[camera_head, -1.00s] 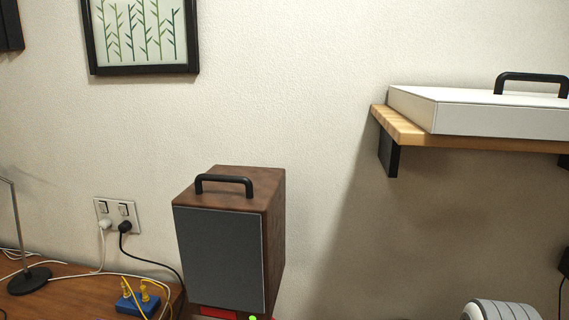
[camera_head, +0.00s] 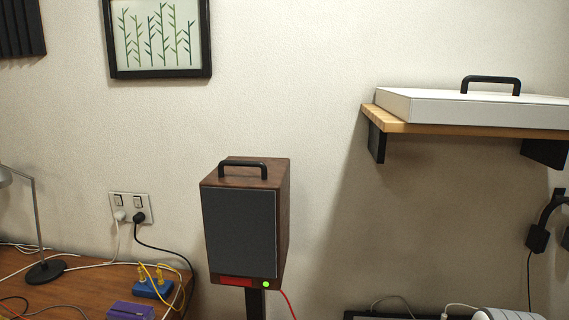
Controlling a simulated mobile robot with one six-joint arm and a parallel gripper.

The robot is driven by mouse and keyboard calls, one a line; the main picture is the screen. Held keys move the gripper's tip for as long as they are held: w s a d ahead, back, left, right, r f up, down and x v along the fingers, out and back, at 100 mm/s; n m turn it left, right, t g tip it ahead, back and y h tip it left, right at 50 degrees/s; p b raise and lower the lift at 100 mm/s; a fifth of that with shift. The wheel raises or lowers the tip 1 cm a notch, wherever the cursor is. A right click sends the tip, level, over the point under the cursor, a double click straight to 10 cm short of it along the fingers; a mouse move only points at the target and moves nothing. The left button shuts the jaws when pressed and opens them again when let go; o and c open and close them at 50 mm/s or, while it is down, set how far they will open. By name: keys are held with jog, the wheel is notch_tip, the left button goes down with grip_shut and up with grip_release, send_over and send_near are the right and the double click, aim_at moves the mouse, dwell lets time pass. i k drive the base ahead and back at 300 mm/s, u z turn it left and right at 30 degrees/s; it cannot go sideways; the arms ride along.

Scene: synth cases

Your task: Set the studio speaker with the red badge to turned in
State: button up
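The studio speaker (camera_head: 240,234) has a walnut-brown cabinet, a dark grey front grille and a black handle (camera_head: 243,165) on top. A red badge (camera_head: 235,281) and a lit green dot (camera_head: 266,284) are on its lower front edge. It stands upright on a black post (camera_head: 255,303). Its front faces nearly toward me, with its right side showing narrowly. A red cable leaves it at the lower right. My gripper is not in view.
A wooden desk (camera_head: 90,285) at lower left holds a lamp (camera_head: 42,268), a blue socket block (camera_head: 152,288) and a purple box (camera_head: 131,310). A wall shelf (camera_head: 392,125) at right bears a white case (camera_head: 470,107). The wall between speaker and shelf is clear.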

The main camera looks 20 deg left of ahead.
aim_at(245, 200)
jog(key=z, duration=0.05)
jog(key=k, duration=1.05)
jog(key=u, duration=0.85)
jog(key=i, duration=0.75)
jog(key=u, duration=0.05)
